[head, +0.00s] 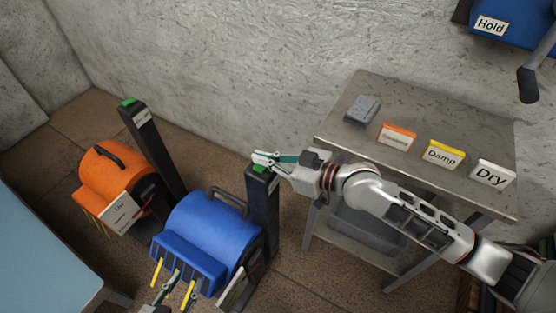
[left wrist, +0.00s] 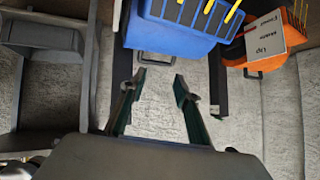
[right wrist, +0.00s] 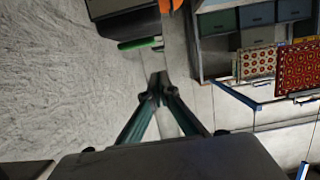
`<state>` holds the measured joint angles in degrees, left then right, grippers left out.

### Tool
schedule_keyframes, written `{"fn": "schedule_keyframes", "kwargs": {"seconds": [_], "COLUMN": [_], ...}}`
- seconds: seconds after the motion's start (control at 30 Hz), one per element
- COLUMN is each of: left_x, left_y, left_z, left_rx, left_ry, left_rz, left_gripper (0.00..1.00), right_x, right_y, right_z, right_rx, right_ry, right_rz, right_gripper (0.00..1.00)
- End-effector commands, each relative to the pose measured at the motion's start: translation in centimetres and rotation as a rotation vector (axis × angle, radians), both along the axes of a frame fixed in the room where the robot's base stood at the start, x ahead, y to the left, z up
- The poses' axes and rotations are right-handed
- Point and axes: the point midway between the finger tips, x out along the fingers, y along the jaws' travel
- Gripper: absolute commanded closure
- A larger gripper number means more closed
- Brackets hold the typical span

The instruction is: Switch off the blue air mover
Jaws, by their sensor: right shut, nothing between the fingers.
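The blue air mover (head: 212,232) sits on the floor with yellow strips at its outlet; it also shows in the left wrist view (left wrist: 175,40). A dark post (head: 263,215) with a green top (head: 260,168) stands just to its right. My right gripper (head: 262,158) is shut and empty, its fingertips at the top of this post; I cannot tell whether they touch it. In the right wrist view the closed fingertips (right wrist: 157,85) show near a dark post with a green part (right wrist: 138,43). My left gripper (left wrist: 160,75) is open and empty, in front of the blue air mover's outlet.
An orange air mover (head: 118,182) with a label card and its own green-topped post (head: 140,122) stands to the left. A metal table (head: 365,100) on the right holds a grey block (head: 363,109) and coloured signs. A light-blue surface (head: 40,260) is at the lower left.

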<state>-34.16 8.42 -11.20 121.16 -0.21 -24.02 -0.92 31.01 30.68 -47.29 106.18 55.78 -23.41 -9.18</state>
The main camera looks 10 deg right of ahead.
Motion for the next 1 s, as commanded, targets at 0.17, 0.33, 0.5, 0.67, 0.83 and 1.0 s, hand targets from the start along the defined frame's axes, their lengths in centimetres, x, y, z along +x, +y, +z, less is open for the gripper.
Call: {"fn": "schedule_keyframes", "kwargs": {"seconds": [0.17, 0.33, 0.5, 0.67, 0.83, 1.0], "left_x": [0.2, 0.7, 0.7, 0.5, 0.6, 0.4], "left_y": [-0.3, -0.5, -0.5, -0.4, -0.3, -0.3], "left_z": [-0.2, 0.5, 0.6, 0.4, 0.6, 0.1], "left_rx": [-0.003, -0.006, -0.005, -0.004, -0.004, -0.007], "left_ry": [-0.006, -0.021, -0.021, -0.017, -0.018, -0.01], "left_rz": [-0.011, -0.017, -0.017, -0.016, -0.01, -0.003], "left_gripper": [0.68, 0.68, 0.68, 0.68, 0.68, 0.68], "right_x": [-0.3, -0.2, -0.2, -0.2, -0.3, -0.3], "right_y": [-0.3, -0.3, -0.3, -0.3, -0.2, -0.2], "right_z": [-3.4, -3.8, -3.7, -3.7, -4.2, -4.3], "right_rx": [-0.004, -0.004, -0.004, -0.004, -0.042, -0.037], "right_ry": [0.014, 0.008, 0.005, 0.004, -0.044, -0.039], "right_rz": [-0.001, -0.001, -0.001, -0.001, -0.002, -0.003], "right_gripper": [1.0, 1.0, 1.0, 1.0, 1.0, 1.0]}}
